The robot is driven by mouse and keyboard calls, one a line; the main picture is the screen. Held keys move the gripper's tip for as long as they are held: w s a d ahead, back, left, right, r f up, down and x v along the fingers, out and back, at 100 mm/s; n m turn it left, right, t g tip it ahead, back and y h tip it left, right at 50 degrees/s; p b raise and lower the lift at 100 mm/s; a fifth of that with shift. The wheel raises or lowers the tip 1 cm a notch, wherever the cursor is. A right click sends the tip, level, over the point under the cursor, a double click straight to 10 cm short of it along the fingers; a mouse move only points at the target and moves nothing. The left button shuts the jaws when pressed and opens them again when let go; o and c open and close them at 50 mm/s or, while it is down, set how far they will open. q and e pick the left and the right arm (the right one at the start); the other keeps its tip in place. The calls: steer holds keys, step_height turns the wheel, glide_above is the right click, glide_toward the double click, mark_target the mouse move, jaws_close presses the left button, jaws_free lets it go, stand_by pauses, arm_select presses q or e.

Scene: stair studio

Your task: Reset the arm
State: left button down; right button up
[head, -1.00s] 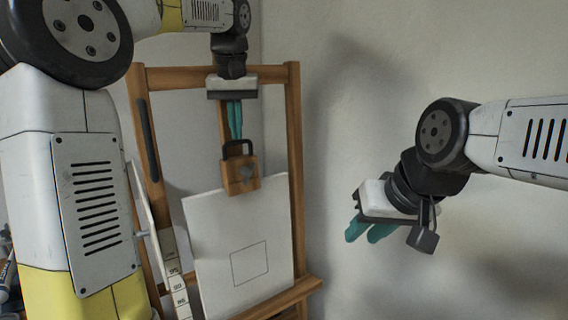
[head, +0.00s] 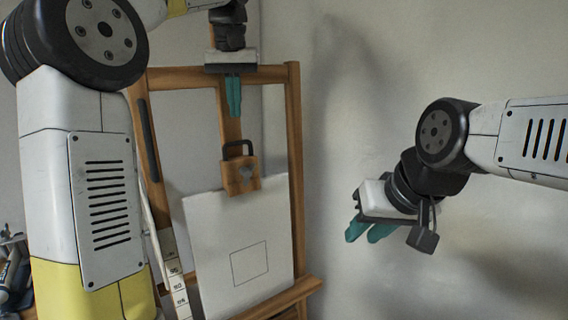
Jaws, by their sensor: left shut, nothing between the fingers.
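My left gripper (head: 233,97) points down in front of the upper part of a wooden easel. Its teal fingers are shut with nothing between them, and they end above the dark handle of the easel's wooden clamp block (head: 241,174), apart from it. My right gripper (head: 368,231) hangs at the right in front of the bare wall, tilted down to the left. Its two teal fingers look apart, with nothing seen between them.
The wooden easel (head: 294,170) holds a white canvas (head: 212,235) with a square outline on it. A marked ruler strip (head: 174,282) stands left of the canvas. Cluttered dark items (head: 12,270) show at the lower left edge. The wall (head: 400,60) at the right is clear.

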arm_select(q)
steer(key=shift+r, duration=0.1)
steer(key=shift+s, duration=0.15)
steer(key=s+a+f+t+h, duration=0.1)
steer(key=s+f+t, duration=0.1)
steer(key=s+f, duration=0.7)
steer(key=s+a+f+m+t+h, duration=0.1)
steer(key=s+f, duration=0.8)
steer(key=s, duration=0.5)
steer(key=shift+s+a+f+t, duration=0.3)
steer(key=shift+a+t, duration=0.05)
steer(key=shift+t, duration=0.05)
steer(key=c, duration=2.1)
jaws_free()
